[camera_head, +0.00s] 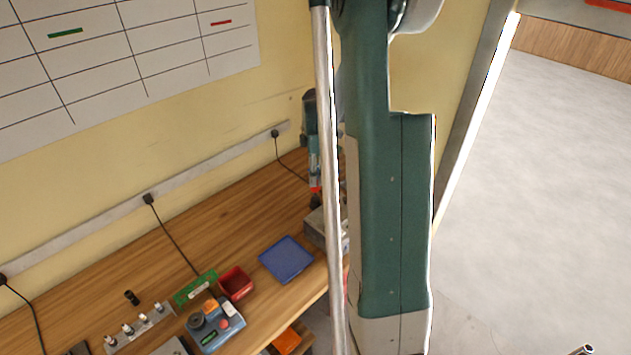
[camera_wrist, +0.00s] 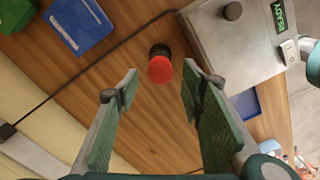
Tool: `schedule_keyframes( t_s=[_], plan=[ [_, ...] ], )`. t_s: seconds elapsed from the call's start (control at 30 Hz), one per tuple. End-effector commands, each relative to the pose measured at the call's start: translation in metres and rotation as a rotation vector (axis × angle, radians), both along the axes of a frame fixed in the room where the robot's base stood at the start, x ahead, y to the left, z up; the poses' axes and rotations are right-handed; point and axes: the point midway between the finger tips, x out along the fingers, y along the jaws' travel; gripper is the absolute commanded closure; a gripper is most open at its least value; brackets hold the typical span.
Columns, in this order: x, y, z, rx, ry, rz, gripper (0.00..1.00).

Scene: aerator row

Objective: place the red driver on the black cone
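A red round-topped piece, which looks like the red driver (camera_wrist: 160,70), shows in the wrist view over a black round piece (camera_wrist: 159,49), which looks like the black cone. The two overlap, and I cannot tell whether they touch. My gripper (camera_wrist: 160,92) is open, its green-padded fingers on either side of and short of the red piece, touching nothing visible. In the head view my gripper (camera_head: 314,168) points down at the back of the bench, with a small red part (camera_head: 315,189) and a dark part (camera_head: 316,201) below it, partly hidden by a pole and my arm.
A grey box (camera_wrist: 240,45) with a green display stands close on the right in the wrist view. A blue tray (camera_head: 287,259), red bin (camera_head: 236,284), control box (camera_head: 214,323) and aerator row (camera_head: 141,325) stand along the bench. A cable crosses the wood.

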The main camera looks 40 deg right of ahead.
Motion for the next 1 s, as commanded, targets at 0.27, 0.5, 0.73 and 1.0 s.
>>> schedule_keyframes(
  t_s=[0.27,0.5,0.73,1.0],
  plan=[
    [-0.001,0.001,0.039,0.000,0.000,0.000,0.61],
    [-0.001,0.000,0.062,0.000,0.000,0.000,0.61],
    [0.000,0.000,0.068,0.000,0.000,0.000,0.61],
    [0.000,0.000,0.068,0.000,0.000,0.000,0.61]
  ],
)
